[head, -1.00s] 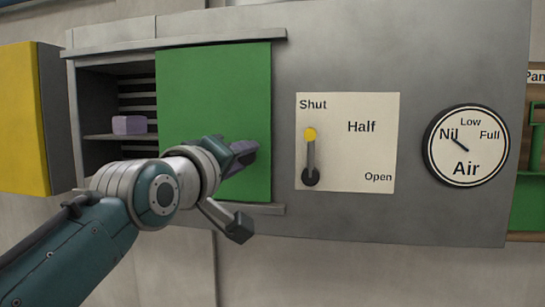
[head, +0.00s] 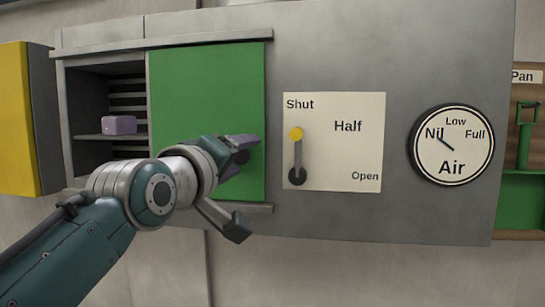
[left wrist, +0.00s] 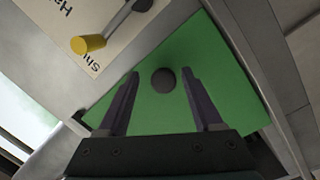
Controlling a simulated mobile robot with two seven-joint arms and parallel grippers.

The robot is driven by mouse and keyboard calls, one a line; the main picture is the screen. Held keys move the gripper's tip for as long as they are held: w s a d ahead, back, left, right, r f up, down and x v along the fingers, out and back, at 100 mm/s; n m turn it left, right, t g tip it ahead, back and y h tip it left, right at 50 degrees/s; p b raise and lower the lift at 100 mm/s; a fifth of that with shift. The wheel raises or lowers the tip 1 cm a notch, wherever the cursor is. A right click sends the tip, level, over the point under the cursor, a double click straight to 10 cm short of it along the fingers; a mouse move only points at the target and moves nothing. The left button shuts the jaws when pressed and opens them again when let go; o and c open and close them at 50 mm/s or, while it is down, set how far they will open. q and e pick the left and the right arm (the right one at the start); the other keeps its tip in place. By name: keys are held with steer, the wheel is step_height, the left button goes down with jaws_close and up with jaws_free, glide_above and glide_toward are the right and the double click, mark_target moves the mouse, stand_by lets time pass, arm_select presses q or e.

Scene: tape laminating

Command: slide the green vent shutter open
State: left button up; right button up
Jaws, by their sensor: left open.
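The green vent shutter (head: 210,85) is a flat panel between two rails and covers the right part of the opening; the left part is uncovered. My left gripper (head: 246,148) is in front of the shutter's right half in the head view, its jaws open. In the left wrist view the gripper (left wrist: 160,73) points at the green shutter (left wrist: 228,92), with a dark round knob (left wrist: 163,80) showing between the two fingertips. I cannot tell whether the fingers touch it. The knob is hidden by the gripper in the head view. My right gripper is not in view.
A purple block (head: 119,125) sits on a shelf inside the opening. Right of the shutter is a Shut/Half/Open plate (head: 345,110) with a yellow-tipped lever (head: 297,158) at Shut. An Air dial (head: 452,146) reads Nil. A yellow panel (head: 14,120) stands at the far left.

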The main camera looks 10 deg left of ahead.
arm_select(q)
steer(key=shift+s, duration=0.1)
steer(key=shift+s+a+f, duration=0.1)
steer(key=shift+s, duration=0.2)
steer(key=s+a+b, duration=0.1)
steer(key=s+b, duration=0.3)
steer(key=s, duration=0.5)
steer(key=shift+a, duration=0.25)
